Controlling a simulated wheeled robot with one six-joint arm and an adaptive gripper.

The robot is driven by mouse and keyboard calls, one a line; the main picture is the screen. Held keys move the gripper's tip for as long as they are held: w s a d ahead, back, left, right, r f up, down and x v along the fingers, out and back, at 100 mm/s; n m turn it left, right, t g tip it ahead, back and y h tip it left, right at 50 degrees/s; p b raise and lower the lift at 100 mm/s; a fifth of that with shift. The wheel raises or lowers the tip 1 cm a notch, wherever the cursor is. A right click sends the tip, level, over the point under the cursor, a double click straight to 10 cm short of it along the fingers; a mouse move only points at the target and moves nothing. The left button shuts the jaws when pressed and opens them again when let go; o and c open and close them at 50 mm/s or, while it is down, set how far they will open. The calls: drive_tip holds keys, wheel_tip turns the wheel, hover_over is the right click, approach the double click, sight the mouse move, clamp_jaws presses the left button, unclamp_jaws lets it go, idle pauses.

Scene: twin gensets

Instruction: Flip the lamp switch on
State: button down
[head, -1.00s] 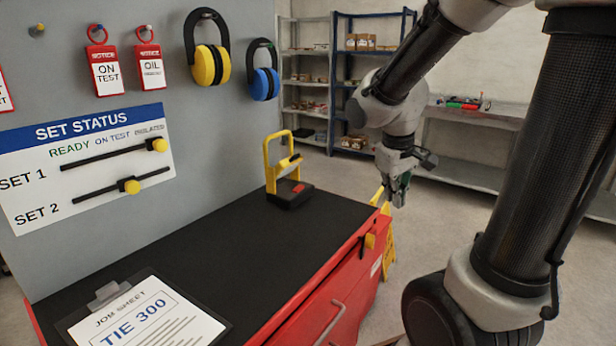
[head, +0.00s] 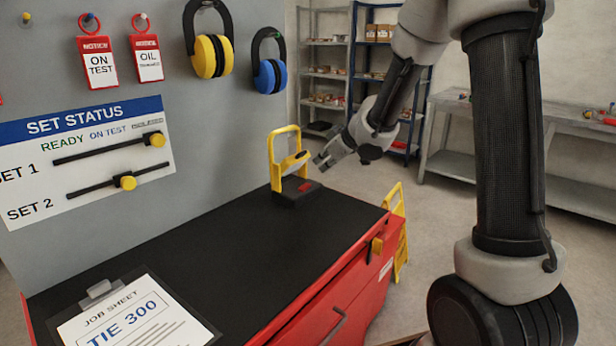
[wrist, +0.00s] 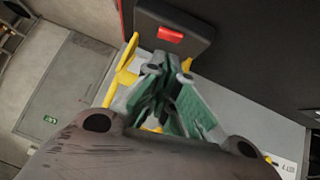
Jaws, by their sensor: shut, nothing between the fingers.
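The work lamp (head: 272,162) stands upright at the far end of the black bench top, with a yellow frame and a black base. A red rocker switch (head: 306,186) is on the base; it also shows in the wrist view (wrist: 170,34). Whether the rocker is tipped on or off cannot be told. My gripper (head: 319,161) is just right of the lamp and above its base in the head view. In the wrist view my green-padded fingers (wrist: 165,66) are shut and empty, with their tips near the base, just short of the switch in the picture. Contact is not visible.
The red cabinet (head: 335,290) carries the black bench top (head: 190,265). The grey board (head: 225,130) with ear defenders and tags rises along its left. A clipboard (head: 150,318) lies at the near end. A yellow floor sign (head: 401,240) stands beyond the cabinet.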

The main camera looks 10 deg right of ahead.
sight(305, 189)
drive_tip(key=x, duration=1)
drive_tip(key=shift+w+d+f, duration=0.1)
drive_tip(key=shift+d+f, duration=0.15)
drive_tip(key=shift+f, duration=0.15)
drive_tip(key=shift+a, duration=0.15)
drive_tip(key=shift+s+a, duration=0.55)
drive_tip(key=shift+r, duration=0.1)
